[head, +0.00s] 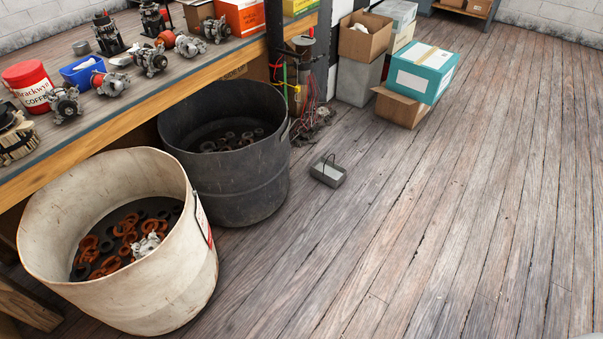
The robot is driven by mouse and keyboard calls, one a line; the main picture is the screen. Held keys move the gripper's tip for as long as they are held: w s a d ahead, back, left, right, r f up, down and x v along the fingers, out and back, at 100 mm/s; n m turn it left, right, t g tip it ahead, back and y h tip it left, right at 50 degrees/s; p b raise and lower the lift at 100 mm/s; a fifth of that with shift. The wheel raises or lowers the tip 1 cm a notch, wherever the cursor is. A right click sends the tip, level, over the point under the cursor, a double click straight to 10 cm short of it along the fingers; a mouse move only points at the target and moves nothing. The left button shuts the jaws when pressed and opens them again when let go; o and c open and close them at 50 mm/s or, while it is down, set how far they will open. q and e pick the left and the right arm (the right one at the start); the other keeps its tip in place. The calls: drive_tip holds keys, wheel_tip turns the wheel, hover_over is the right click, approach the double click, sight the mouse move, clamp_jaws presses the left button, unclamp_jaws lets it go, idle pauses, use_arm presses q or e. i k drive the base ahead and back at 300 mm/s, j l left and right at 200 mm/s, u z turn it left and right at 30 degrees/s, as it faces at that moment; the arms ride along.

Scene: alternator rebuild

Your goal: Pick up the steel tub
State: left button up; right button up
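A large dark grey round tub (240,185) that looks like metal stands on the wood floor, partly under the workbench. It is upright and open at the top, with several dark rings and parts in its bottom. A large off-white round tub (165,290) stands in front of it to the left, holding rusty and dark rings and a silvery part. I cannot tell for sure that the dark tub is the steel one. Neither of my grippers is in view.
The workbench (140,110) runs along the left with alternators, a red coffee can (28,85) and a blue bin (83,72). A small grey box (328,172) lies on the floor. Cardboard boxes and a teal box (420,75) stand farther back. The floor at right is clear.

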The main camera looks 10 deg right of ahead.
sight(333, 175)
drive_tip(key=i+l+u, duration=0.8)
drive_tip(key=l, duration=0.3)
drive_tip(key=i+l, duration=0.2)
drive_tip(key=l, duration=0.15)
drive_tip(key=i+l, duration=0.15)
drive_tip(key=l, duration=0.2)
drive_tip(key=i+l, duration=0.2)
drive_tip(key=l, duration=0.15)
drive_tip(key=i+l, duration=0.2)
drive_tip(key=l, duration=0.15)
